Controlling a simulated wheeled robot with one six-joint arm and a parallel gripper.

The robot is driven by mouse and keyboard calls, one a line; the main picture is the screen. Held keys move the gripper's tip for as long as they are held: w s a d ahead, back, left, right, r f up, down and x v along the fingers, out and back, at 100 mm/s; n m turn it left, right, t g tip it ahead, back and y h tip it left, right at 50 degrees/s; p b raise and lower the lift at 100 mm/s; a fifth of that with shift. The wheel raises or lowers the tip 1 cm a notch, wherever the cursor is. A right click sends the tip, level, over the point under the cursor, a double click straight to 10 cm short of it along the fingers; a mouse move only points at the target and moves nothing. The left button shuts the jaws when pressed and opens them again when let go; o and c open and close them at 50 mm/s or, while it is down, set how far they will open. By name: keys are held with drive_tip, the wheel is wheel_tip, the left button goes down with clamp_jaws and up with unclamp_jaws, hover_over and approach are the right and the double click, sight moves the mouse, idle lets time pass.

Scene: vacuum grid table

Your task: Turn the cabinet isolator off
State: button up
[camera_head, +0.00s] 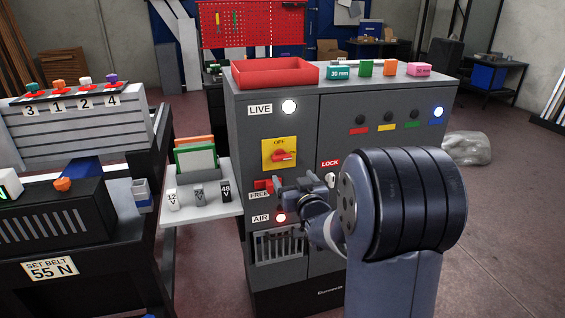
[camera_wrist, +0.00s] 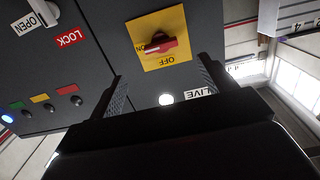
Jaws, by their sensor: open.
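The cabinet isolator is a red rotary handle (camera_head: 284,156) on a yellow plate (camera_head: 267,146) on the grey cabinet's front (camera_head: 290,110). In the wrist view the plate (camera_wrist: 180,24) appears upside down, and the red handle (camera_wrist: 162,47) lies roughly sideways, its pale-marked end by the "ON" label. "OFF" is printed on the plate's upper edge in the head view. My gripper (camera_head: 279,192) is in front of the cabinet, below the isolator, and partly hidden by my wrist. In the wrist view my gripper (camera_wrist: 163,88) is open and empty, its fingers apart from the handle.
A red part (camera_head: 263,185) by "FREE" sits near my gripper. A shelf with several small blocks (camera_head: 205,211) juts out left. A red tray (camera_head: 275,73) stands on the cabinet.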

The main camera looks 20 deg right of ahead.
sight(283, 158)
drive_tip(key=w+p, duration=0.2)
drive_tip(key=w, duration=0.9)
drive_tip(key=shift+w+r+p, duration=0.1)
drive_tip(key=shift+w+p, duration=0.05)
drive_tip(key=shift+p, duration=0.15)
drive_tip(key=c, duration=1)
